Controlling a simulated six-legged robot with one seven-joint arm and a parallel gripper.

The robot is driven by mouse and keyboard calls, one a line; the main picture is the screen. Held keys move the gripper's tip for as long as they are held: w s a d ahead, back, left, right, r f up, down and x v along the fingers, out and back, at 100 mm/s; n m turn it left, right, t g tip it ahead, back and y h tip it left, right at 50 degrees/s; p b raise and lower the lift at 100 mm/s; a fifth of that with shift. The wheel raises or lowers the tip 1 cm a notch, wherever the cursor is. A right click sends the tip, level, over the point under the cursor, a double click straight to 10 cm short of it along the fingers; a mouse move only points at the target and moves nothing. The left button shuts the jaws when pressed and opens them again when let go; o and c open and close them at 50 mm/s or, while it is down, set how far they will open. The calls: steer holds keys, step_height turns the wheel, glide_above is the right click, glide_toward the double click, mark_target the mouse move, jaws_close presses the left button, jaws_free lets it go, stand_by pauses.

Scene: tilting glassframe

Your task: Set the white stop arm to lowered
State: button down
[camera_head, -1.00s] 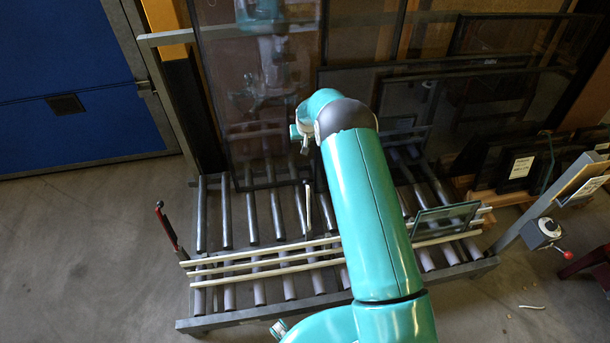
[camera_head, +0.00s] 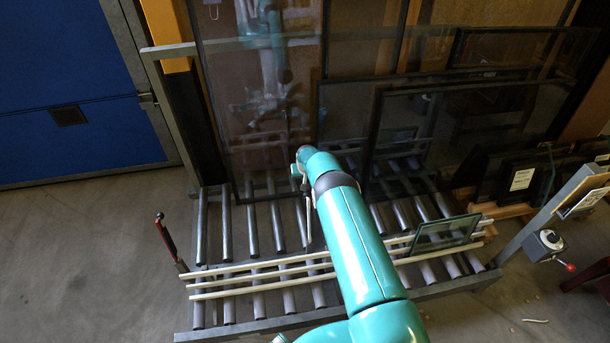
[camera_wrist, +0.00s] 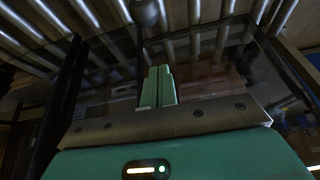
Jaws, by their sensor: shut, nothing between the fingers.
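The slim white stop arm (camera_head: 308,220) stands up from the roller bed near its middle, just below my gripper in the head view. My gripper (camera_head: 301,180) is small there and partly hidden by my own wrist. In the wrist view my gripper (camera_wrist: 158,72) has its two green fingers together with nothing between them. A rounded grey knob on a stem (camera_wrist: 145,12) shows beyond the fingertips, apart from them; I cannot tell whether it is part of the stop arm.
Pale rails (camera_head: 260,275) cross the front of the roller bed. A red-handled lever (camera_head: 166,236) stands at its left end. A small glass pane (camera_head: 443,235) leans at the right. Tall dark-framed glass panes (camera_head: 260,100) stand behind. A control box with a red-tipped lever (camera_head: 545,243) is at the right.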

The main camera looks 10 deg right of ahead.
steer(key=x, duration=0.2)
steer(key=shift+w+f, duration=0.1)
steer(key=shift+f, duration=0.2)
stand_by(0.3)
steer(key=shift+s+a+f, duration=0.1)
steer(key=shift+s, duration=1.85)
